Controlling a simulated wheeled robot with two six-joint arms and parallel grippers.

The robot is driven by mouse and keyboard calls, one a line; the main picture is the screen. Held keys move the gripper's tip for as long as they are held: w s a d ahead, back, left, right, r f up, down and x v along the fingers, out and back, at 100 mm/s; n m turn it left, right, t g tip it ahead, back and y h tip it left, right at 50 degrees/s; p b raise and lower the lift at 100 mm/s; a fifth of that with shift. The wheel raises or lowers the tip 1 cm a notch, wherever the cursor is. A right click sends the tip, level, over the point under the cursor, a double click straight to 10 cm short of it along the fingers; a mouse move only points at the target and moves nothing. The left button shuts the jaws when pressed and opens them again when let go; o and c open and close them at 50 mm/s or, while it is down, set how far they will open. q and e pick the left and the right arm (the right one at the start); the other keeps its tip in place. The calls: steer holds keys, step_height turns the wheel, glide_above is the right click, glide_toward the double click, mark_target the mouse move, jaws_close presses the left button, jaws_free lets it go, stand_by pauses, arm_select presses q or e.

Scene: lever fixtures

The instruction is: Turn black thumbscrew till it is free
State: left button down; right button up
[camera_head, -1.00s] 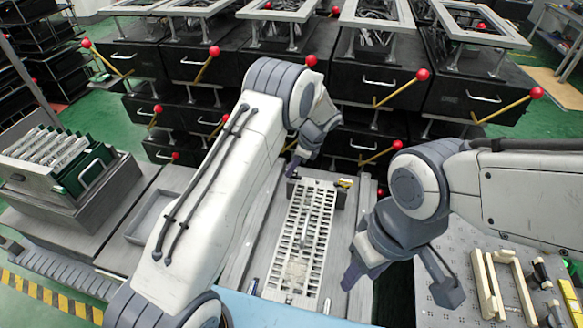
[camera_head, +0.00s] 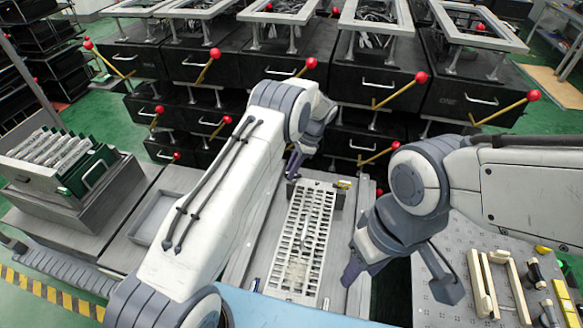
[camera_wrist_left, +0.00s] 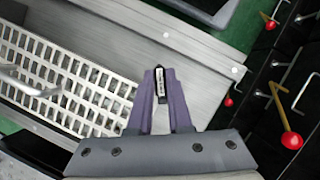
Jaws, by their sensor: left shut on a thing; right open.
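A white slotted rack (camera_head: 306,232) lies lengthwise on a grey bench in the head view. It also shows at the left of the left wrist view (camera_wrist_left: 65,80). My left gripper (camera_head: 292,166) points down at the rack's far end, near a dark block. In the left wrist view my left gripper (camera_wrist_left: 160,88) is shut on a small black piece with a pale face, which appears to be the black thumbscrew (camera_wrist_left: 163,74). The fingers hide much of it, and its thread cannot be seen. My right gripper (camera_head: 350,273) is open and empty, right of the rack's near end.
Black drawer cabinets (camera_head: 390,85) with red-knobbed levers (camera_head: 422,77) stand close behind the rack. A grey tray (camera_head: 163,218) and stacked panels (camera_head: 60,160) are at left. A perforated table (camera_head: 440,265) with cream bars (camera_head: 487,285) is at right.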

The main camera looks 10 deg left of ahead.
arm_select(q)
steer(key=n, duration=0.2)
steer(key=shift+n+g+h, duration=0.4)
steer(key=n+h+b, duration=0.1)
steer(key=n, duration=0.2)
steer(key=shift+n+g, duration=0.3)
steer(key=shift+g, duration=0.1)
steer(key=n+h, duration=0.2)
steer(key=n, duration=0.3)
steer(key=shift+w, duration=0.1)
steer(key=shift+r, duration=0.1)
steer(key=c, duration=0.8)
jaws_free()
steer(key=shift+c, duration=0.2)
